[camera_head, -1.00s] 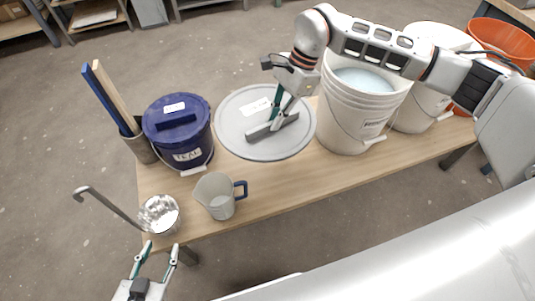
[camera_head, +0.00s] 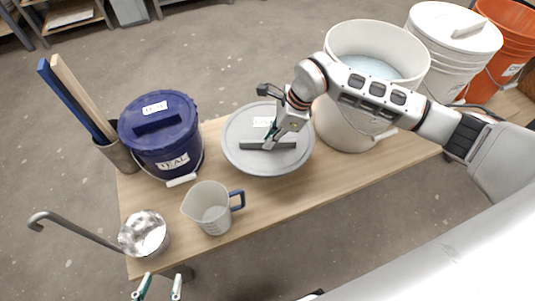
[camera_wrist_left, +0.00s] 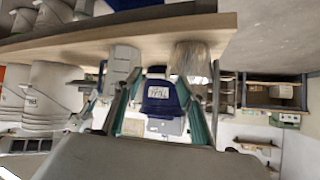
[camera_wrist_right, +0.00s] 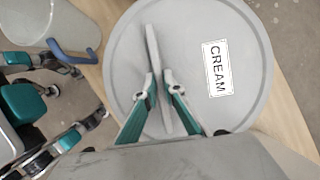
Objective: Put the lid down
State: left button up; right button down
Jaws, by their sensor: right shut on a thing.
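The round grey lid (camera_head: 243,158) lies flat, label up, over the table between the blue bucket and the open white bucket. In the right wrist view its label reads CREAM (camera_wrist_right: 217,67). My right gripper (camera_head: 273,135) is shut on the bar handle (camera_head: 284,146) on top of the lid; the handle also shows between the fingers in the right wrist view (camera_wrist_right: 152,50). The lid is at or just above the wood; I cannot tell if it touches. The open white bucket (camera_head: 345,128) holds pale liquid. My left gripper (camera_head: 160,287) is open and empty below the table's front edge.
A grey jug (camera_head: 208,208) with a blue handle stands in front of the lid. The blue TEAL bucket (camera_head: 160,135), a ladle (camera_head: 143,234) and a holder with sticks (camera_head: 118,156) are at the left. A lidded white bucket (camera_head: 440,60) and an orange bucket (camera_head: 505,45) stand right.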

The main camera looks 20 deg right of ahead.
notch_tip(320, 180, down, 2)
jog(key=shift+s+f, duration=0.1)
jog(key=shift+f, duration=0.1)
jog(key=shift+f+b, duration=0.3)
jog(key=shift+f, duration=0.1)
notch_tip(320, 180, down, 4)
jog(key=shift+f+b, duration=0.25)
jog(key=shift+b, duration=0.45)
jog(key=shift+f, duration=0.6)
jog(key=c, duration=2.2)
grip_release()
jog(key=shift+f, duration=0.1)
pick_arm(q)
jog(key=shift+w+d+r+n+t+h, duration=0.2)
jog(key=shift+d+r, duration=0.15)
jog(key=shift+d, duration=0.25)
jog(key=shift+w+d+r+n+t+h, duration=0.1)
jog(key=shift+w+d+r, duration=0.15)
jog(key=shift+d, duration=0.35)
pick_arm(e)
jog(key=shift+o, duration=0.2)
